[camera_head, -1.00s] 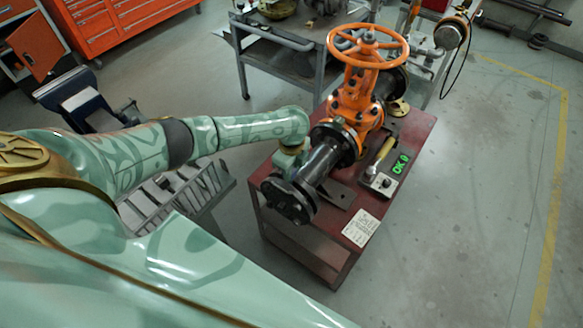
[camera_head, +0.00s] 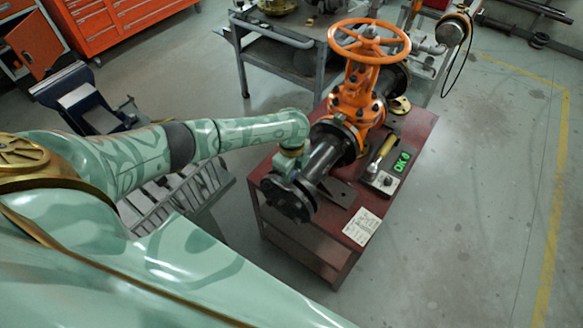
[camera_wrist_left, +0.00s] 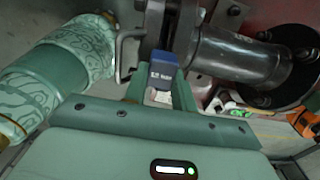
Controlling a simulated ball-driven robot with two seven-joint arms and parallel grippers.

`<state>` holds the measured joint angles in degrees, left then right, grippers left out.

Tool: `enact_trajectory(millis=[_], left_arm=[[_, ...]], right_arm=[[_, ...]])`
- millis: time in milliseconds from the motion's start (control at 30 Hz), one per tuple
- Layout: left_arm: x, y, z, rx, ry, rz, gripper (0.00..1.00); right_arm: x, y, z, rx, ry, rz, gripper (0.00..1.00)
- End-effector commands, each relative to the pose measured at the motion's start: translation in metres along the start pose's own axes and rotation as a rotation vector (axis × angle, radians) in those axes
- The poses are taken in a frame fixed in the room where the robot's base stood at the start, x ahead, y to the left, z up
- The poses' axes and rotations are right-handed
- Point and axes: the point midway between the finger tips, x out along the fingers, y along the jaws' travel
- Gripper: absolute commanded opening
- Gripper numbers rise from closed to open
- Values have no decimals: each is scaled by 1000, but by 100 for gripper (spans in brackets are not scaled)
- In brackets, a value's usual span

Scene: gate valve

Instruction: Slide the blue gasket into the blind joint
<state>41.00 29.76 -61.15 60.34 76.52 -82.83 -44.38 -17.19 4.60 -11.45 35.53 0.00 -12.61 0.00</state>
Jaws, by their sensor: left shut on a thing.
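The blue gasket's tab (camera_wrist_left: 162,75) shows in the left wrist view between the fingers of my left gripper (camera_wrist_left: 160,92), which is shut on it. The tab is right at the blind joint (camera_wrist_left: 152,35), at the end of the dark pipe. How far the gasket is in between the flanges is hidden. The gasket cannot be made out there. My right gripper is not in view.
The orange gate valve (camera_head: 360,92) and its dark pipe (camera_head: 322,160) sit on a red table (camera_head: 408,150). A small box with a green "OK" display (camera_head: 401,163) and a paper tag (camera_head: 362,227) lie on it. A grey stepped rack (camera_head: 180,195) stands left of the table.

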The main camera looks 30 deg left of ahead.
Motion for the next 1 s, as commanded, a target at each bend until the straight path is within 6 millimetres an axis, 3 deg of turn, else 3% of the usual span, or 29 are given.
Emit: enact_trajectory(millis=[233, 267, 333, 367, 733, 867, 1000], left_arm=[[7, 0, 0, 0, 0, 0, 0], [7, 0, 0, 0, 0, 0, 29], [6, 0, 0, 0, 0, 0, 49], [6, 0, 0, 0, 0, 0, 52], [-3, 0, 0, 1, 1, -1, 52], [-29, -1, 0, 2, 0, -4, 52], [-69, -1, 0, 3, 1, -5, 52]], right_arm=[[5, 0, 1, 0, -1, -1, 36], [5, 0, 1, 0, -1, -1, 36], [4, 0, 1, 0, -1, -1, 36], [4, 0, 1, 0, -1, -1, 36], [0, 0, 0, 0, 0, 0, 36], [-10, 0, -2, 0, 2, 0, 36], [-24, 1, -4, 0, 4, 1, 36]])
